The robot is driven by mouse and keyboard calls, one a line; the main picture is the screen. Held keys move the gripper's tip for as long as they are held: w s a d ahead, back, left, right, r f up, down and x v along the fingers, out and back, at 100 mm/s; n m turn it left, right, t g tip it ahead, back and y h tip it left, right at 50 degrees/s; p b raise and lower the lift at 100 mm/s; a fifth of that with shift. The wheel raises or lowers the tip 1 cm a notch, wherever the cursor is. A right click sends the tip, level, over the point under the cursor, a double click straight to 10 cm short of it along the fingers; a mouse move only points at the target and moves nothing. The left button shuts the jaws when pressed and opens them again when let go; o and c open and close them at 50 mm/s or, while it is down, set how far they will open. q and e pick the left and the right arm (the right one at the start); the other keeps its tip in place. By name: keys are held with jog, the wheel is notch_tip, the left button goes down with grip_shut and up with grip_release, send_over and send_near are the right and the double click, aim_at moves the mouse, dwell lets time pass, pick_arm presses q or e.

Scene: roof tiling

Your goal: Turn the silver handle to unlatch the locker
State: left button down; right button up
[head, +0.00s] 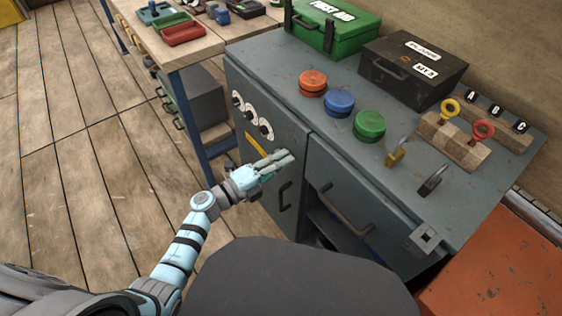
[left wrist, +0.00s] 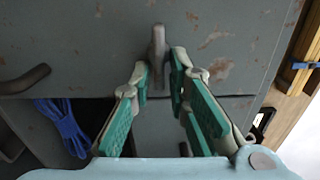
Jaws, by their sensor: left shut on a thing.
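The grey locker door (head: 280,128) is on the left front of the metal cabinet and looks closed. The silver handle (left wrist: 157,45) stands roughly upright against the grey front in the left wrist view. In the head view my gripper hides it. My left gripper (head: 284,160) is at the door, below the dials. In the left wrist view its green-padded fingers (left wrist: 159,70) are shut on the handle's near part, one on each side, and its far end shows beyond the tips. My right gripper is in neither view.
Dark bar handles sit on the door (head: 285,196) and on the drawer front (head: 346,207). Below the drawer is an open space; a blue cord (left wrist: 62,125) shows in the left wrist view. Coloured buttons, boxes and padlocks stand on the cabinet top (head: 300,66). A workbench (head: 172,50) stands behind left.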

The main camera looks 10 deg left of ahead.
pick_arm(q)
jog(key=c, duration=1.7)
grip_release()
jog(key=shift+f, duration=0.2)
jog(key=v, duration=1.2)
